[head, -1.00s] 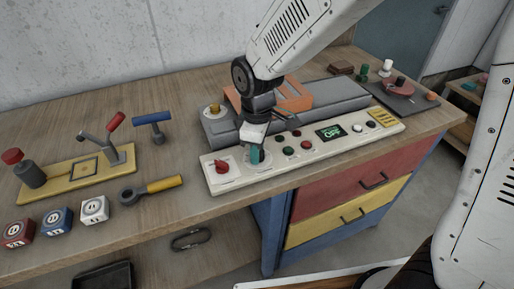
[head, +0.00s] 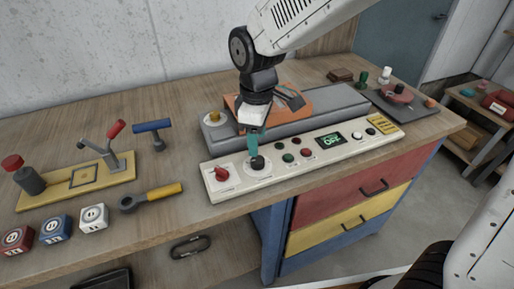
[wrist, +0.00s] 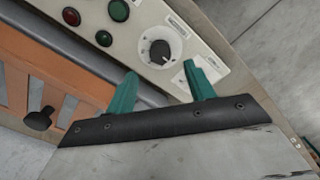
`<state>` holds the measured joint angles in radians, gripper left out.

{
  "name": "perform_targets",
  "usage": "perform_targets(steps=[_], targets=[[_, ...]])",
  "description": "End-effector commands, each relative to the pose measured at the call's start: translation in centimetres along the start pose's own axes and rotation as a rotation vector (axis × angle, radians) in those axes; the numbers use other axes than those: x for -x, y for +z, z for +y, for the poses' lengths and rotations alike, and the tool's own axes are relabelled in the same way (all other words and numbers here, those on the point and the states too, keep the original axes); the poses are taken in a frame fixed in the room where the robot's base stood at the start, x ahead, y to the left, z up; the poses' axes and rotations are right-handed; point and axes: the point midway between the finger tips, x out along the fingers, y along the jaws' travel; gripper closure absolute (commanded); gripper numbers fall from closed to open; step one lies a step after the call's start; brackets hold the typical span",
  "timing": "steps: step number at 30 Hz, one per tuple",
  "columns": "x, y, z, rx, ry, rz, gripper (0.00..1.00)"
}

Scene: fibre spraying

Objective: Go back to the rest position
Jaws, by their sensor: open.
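My gripper (head: 255,140) is open and empty, its teal fingers above the white control panel (head: 237,188). In the wrist view, the teal fingertips (wrist: 158,80) stand apart, with the black dial knob (wrist: 159,52) beyond them and nothing between them. In the head view the black knob (head: 257,163) shows just below the fingers, apart from them. A red switch (head: 221,174) is left of it. The display (head: 330,141) appears to read OFF.
Behind the panel is a grey machine (head: 340,100) with an orange frame (head: 291,101). To the left are a yellow-handled tool (head: 164,189), a blue-handled lever (head: 152,127) and several blocks. A dark plate (head: 412,111) with small parts lies at the right.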

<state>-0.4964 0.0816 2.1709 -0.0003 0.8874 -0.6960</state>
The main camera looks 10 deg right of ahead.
Motion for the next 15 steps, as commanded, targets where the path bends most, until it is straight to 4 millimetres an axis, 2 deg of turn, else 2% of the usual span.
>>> perform_targets(steps=[4,15], targets=[[1.07,0.02,-0.02,0.000,0.000,0.000,0.46],[1.18,0.04,-0.02,0.000,-0.001,-0.001,0.46]])
